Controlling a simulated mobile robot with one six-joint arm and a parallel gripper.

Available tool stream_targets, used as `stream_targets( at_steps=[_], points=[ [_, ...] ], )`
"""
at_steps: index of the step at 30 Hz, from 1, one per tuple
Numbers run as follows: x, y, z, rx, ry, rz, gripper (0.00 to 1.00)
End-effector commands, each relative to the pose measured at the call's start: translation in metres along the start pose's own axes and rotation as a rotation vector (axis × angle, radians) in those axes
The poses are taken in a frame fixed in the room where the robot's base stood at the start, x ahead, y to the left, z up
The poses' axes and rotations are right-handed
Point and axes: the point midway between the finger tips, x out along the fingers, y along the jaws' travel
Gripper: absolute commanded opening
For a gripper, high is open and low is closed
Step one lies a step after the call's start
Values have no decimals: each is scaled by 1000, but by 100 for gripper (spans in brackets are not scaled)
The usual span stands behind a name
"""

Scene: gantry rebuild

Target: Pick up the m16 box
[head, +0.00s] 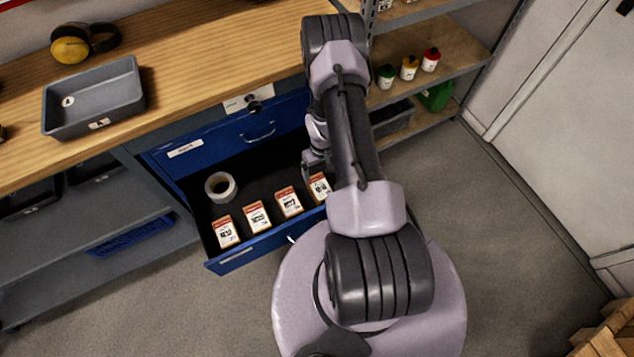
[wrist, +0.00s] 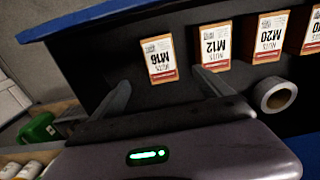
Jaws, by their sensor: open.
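The m16 box (wrist: 160,60) is a small white-and-orange carton with its M16 label readable in the wrist view. It is the rightmost box in the open blue drawer in the head view (head: 319,187), partly hidden by my arm. My gripper (wrist: 162,79) is open and empty, with one finger to each side of the box's near end in the wrist view. In the head view my gripper (head: 314,168) hangs over the drawer just behind the box. I cannot tell its exact height above the box.
The M12 box (wrist: 215,46) stands close beside the m16 box, near one finger. The M20 box (wrist: 268,38) and another box (wrist: 312,36) follow in the row. A tape roll (head: 220,187) lies in the drawer (head: 235,262). A wooden worktop (head: 200,60) overhangs behind.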

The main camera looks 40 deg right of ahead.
Motion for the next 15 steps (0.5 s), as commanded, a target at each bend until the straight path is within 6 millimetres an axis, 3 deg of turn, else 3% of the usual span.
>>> stream_targets(
  at_steps=[1,6,15],
  points=[
    [24,0,1,0,-2,-1,89],
    [72,-1,1,0,-2,-1,89],
    [107,0,0,1,-2,-1,89]
  ],
)
